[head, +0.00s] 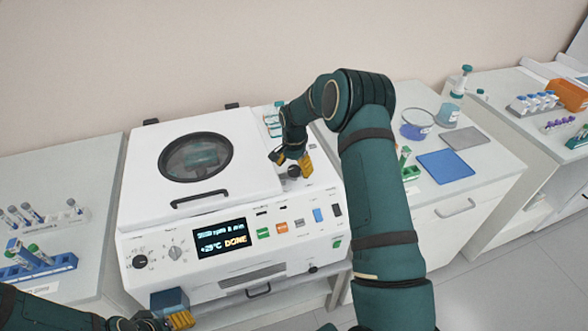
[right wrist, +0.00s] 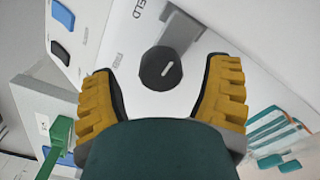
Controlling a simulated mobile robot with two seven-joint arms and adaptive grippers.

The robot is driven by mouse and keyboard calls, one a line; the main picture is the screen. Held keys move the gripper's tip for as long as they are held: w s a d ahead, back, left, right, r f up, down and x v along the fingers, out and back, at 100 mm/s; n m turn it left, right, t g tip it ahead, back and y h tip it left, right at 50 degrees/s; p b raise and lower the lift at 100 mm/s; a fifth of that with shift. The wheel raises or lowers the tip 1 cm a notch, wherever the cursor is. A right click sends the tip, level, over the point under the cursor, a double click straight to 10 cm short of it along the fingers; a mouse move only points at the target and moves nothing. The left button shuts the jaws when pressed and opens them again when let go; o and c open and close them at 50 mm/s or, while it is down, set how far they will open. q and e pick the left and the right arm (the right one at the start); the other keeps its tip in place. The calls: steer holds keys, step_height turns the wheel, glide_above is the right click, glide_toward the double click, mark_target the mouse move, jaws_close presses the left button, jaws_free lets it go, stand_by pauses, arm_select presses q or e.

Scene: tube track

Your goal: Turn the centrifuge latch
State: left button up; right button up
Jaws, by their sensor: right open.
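The white centrifuge (head: 135,215) stands on the bench in the head view, its lid (head: 260,165) closed over a round dark window. The latch (head: 293,171) is a dark round knob at the lid's right side. In the right wrist view the latch (right wrist: 160,69) is a black disc with a short slanted white mark. My right gripper (head: 290,162) is open over the latch. In the right wrist view its yellow fingers (right wrist: 163,85) stand on either side of the knob with gaps. My left gripper (head: 180,319) is partly in view at the lower left, its opening unclear.
The display (head: 222,238) reads DONE. Tube racks (head: 40,265) stand at the left. A blue mat (head: 444,165), a grey mat (head: 461,137) and beakers (head: 416,124) are on the bench at the right. My right arm covers part of the middle.

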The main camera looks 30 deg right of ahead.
steer(key=shift+f, duration=0.65)
steer(key=c, duration=1.2)
